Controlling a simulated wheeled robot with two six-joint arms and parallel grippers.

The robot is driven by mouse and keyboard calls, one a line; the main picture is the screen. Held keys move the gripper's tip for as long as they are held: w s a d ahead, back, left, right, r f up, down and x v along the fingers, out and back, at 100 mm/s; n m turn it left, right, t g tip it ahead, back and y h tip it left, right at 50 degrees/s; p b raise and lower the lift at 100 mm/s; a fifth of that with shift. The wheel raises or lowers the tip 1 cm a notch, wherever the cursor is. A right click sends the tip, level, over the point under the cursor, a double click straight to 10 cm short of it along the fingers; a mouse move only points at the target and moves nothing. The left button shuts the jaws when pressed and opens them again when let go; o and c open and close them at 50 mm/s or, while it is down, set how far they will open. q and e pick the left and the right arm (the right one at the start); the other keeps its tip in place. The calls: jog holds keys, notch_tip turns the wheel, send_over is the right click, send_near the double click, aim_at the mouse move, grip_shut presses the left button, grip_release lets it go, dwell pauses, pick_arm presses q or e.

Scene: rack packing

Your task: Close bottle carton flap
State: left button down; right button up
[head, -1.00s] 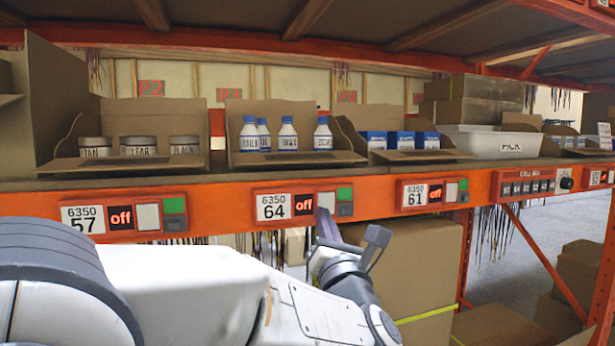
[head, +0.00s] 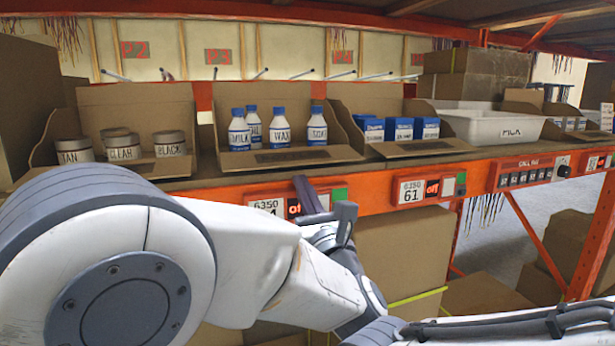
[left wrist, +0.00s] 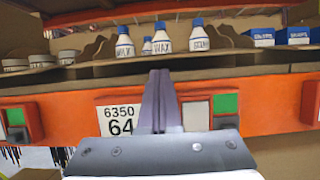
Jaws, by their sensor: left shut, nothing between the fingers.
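The bottle carton (head: 207,98) stands on the shelf in the head view, with several white bottles with blue caps (head: 280,128) in it. Its back panel is upright. Its front flap (head: 292,157) lies folded down and outward toward the shelf edge, so the carton is open. My left gripper (head: 309,192) is in front of the orange beam, below the flap and apart from it. In the left wrist view its fingers (left wrist: 157,100) are together and empty, in front of the label 64, with the bottles above. My right gripper is out of view.
A carton of jars (head: 118,148) stands to the left and a carton of blue boxes (head: 400,128) to the right. A white bin (head: 492,126) is farther right. The orange beam (head: 376,200) with its label modules runs below the cartons.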

pick_arm(q)
jog(key=shift+w+a+r+p, duration=0.2)
jog(key=shift+w+r+p, duration=0.1)
jog(key=shift+w+p, duration=0.3)
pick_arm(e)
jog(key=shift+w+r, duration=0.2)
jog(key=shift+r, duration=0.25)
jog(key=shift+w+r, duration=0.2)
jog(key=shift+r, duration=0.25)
pick_arm(q)
jog(key=shift+d, duration=0.1)
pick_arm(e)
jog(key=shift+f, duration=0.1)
pick_arm(q)
jog(key=shift+r+g+b, duration=0.3)
jog(key=shift+g, duration=0.3)
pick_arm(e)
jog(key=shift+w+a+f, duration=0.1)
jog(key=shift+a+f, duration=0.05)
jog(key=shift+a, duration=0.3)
pick_arm(q)
jog(key=shift+s+r, duration=0.1)
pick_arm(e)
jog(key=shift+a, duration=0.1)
